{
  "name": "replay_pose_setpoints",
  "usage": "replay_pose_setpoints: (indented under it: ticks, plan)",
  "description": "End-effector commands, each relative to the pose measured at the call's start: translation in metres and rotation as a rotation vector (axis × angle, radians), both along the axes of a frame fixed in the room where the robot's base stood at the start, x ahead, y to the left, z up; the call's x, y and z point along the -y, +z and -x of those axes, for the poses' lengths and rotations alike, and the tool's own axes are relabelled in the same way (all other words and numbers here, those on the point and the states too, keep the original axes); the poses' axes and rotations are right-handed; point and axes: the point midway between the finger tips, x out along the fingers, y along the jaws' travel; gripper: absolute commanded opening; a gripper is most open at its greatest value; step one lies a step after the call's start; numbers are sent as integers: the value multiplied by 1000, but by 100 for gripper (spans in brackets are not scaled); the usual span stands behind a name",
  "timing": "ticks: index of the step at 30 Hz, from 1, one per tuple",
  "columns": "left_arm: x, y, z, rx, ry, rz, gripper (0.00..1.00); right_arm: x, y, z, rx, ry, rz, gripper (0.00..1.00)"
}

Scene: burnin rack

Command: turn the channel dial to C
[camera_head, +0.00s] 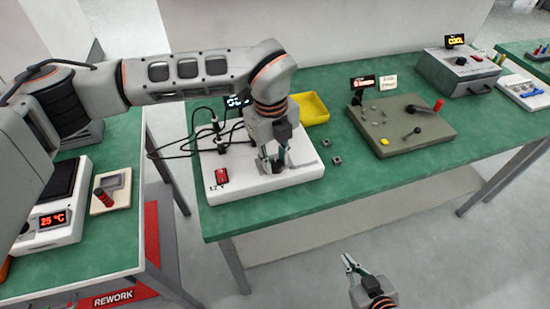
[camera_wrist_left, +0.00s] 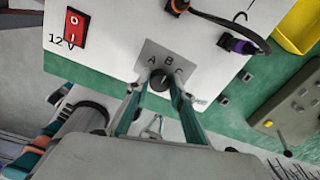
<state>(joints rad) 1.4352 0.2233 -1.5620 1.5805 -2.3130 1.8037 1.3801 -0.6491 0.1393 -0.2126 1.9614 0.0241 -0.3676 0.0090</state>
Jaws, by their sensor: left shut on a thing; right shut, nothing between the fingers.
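The channel dial (camera_wrist_left: 160,80) is a small dark knob on a grey plate marked A, B and C in the left wrist view. The plate is on the white panel box (camera_head: 247,184). My left gripper (camera_wrist_left: 160,84) has a finger on each side of the knob and is shut on it. In the head view my left gripper (camera_head: 274,166) points down onto the box and hides the dial. The knob's exact pointing is hard to read between the fingers. My right gripper (camera_head: 348,264) is shut and empty, low in front of the bench.
The box has a red switch (camera_head: 222,176) marked 12 V and dark cables (camera_head: 180,143) at its back left. A yellow bin (camera_head: 311,108) stands behind it. Small nuts (camera_head: 331,151) lie to its right. A grey-green panel with levers (camera_head: 402,128) is further right.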

Motion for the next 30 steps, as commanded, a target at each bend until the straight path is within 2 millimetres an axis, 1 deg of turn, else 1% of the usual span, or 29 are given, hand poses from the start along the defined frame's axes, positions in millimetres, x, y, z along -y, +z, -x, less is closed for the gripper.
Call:
replay_pose_setpoints:
  ticks: [18, 24, 30]
  plan:
    - [2, 1, -2, 1, -506, 0, 1, 0, 4, -1, 4, 0, -1, 0]
    - [2, 1, -2, 1, -628, 0, 1, 0, 4, -2, 4, 0, -1, 0]
    - [2, 1, -2, 1, -701, 0, 1, 0, 4, -2, 4, 0, -1, 0]
